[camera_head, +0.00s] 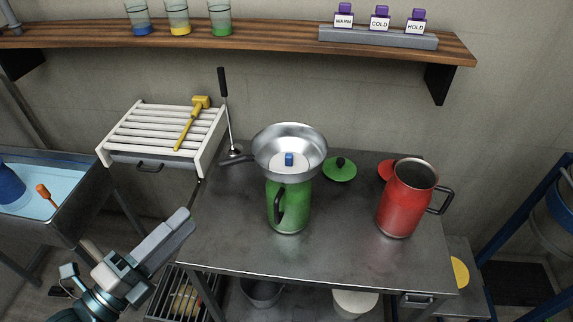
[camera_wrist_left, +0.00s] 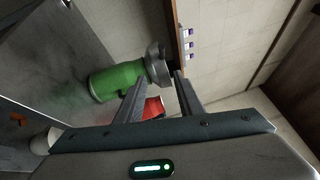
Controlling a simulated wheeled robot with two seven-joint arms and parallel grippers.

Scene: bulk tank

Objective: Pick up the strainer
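In the left wrist view the strainer (camera_wrist_left: 157,64) is at the end of the green jug (camera_wrist_left: 115,82), beyond the fingertips. My left gripper (camera_head: 185,222) is at the table's front left edge, apart from and well left of the strainer. In the left wrist view its fingers (camera_wrist_left: 162,76) are spread with nothing between them. My right gripper is not in view.
A red jug (camera_head: 398,212) stands right on the table. A green lid (camera_head: 340,169) lies behind the green jug. A long-handled metal tool (camera_head: 229,122) leans by the wall, beside a white rack (camera_head: 150,130) with a yellow mallet. The table's front left surface is clear.

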